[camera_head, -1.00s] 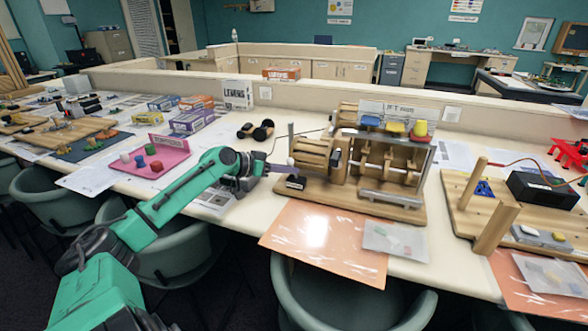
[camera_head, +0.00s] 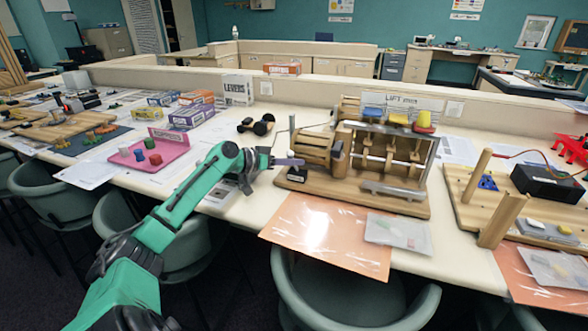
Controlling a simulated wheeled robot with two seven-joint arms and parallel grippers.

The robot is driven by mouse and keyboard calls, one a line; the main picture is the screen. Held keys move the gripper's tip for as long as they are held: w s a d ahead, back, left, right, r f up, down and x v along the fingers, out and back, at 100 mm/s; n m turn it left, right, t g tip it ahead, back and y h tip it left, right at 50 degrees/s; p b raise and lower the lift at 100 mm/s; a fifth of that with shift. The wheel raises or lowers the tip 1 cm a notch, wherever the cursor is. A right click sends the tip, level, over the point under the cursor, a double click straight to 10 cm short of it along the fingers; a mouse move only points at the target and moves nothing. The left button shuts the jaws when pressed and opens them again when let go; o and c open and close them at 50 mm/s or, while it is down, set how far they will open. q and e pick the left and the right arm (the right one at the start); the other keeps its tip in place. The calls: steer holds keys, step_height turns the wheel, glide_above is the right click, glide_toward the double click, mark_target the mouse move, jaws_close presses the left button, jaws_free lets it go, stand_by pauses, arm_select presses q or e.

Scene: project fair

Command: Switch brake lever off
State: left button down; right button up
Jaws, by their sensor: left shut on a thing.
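The wooden lift model (camera_head: 355,195) stands on the table in front of me. At its left end an upright grey rod, seemingly the brake lever (camera_head: 291,124), rises above a small black block (camera_head: 297,175). My left gripper (camera_head: 289,162) comes in from the left at the model's left end. Its jaws are closed around the rod's lower part, which they hide. The rod looks close to upright. My right gripper is not in view.
A pink tray (camera_head: 172,159) with coloured blocks and a small wheeled car (camera_head: 256,125) lie to the left. An orange sheet (camera_head: 320,235) and a clear bag (camera_head: 398,233) lie in front of the model. Another wooden board (camera_head: 465,195) stands to the right.

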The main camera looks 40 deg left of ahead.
arm_select(q)
steer(key=c, duration=1.2)
jaws_free()
steer(key=shift+c, duration=0.2)
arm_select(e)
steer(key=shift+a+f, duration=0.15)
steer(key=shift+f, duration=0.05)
arm_select(q)
steer(key=shift+s+a, duration=0.3)
steer(key=shift+s, duration=0.3)
steer(key=b+v, duration=0.2)
steer(key=v, duration=1.1)
steer(key=shift+s, duration=0.15)
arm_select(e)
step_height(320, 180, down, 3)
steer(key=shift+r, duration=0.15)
arm_select(q)
steer(key=shift+r, duration=0.15)
